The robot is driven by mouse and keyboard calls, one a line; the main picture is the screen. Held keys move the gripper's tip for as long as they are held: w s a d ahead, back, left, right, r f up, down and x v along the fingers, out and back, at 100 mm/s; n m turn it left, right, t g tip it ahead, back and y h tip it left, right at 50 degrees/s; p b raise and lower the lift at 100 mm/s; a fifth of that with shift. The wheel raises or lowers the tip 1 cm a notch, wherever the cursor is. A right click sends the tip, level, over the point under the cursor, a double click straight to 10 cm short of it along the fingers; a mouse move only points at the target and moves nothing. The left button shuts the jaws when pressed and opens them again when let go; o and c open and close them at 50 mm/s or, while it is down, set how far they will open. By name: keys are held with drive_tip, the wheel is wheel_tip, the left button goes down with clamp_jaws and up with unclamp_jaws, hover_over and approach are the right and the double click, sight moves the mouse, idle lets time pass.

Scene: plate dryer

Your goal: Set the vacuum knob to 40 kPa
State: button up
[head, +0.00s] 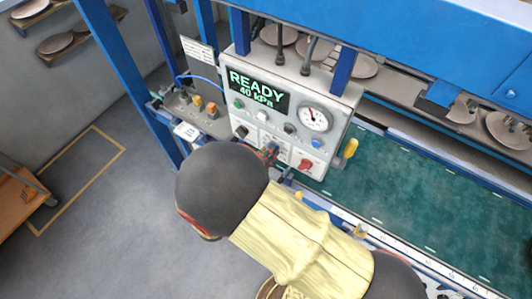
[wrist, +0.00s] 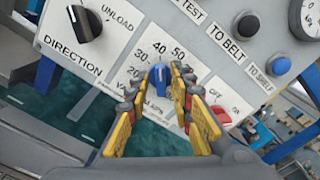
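The vacuum knob (wrist: 158,78) is blue and sits on the white control panel among the printed marks 20, 30, 40 and 50. Its pointer end is toward the 40 mark. The display (head: 256,91) in the head view reads READY, 40 kPa. My gripper (wrist: 157,80) is at the panel with its yellow-and-black fingers on either side of the knob. The fingers look apart from the knob, with some panel showing between. In the head view my gripper (head: 268,152) is small and partly behind my arm, and it hides the knob there.
A black direction knob (wrist: 86,24) is left of the scale. A black button (wrist: 247,27), a blue button (wrist: 278,66) and a red switch (wrist: 221,115) are to the right.

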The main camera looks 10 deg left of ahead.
drive_tip(key=shift+o, duration=0.3)
drive_tip(key=v, duration=1.2)
drive_tip(key=shift+f, duration=0.15)
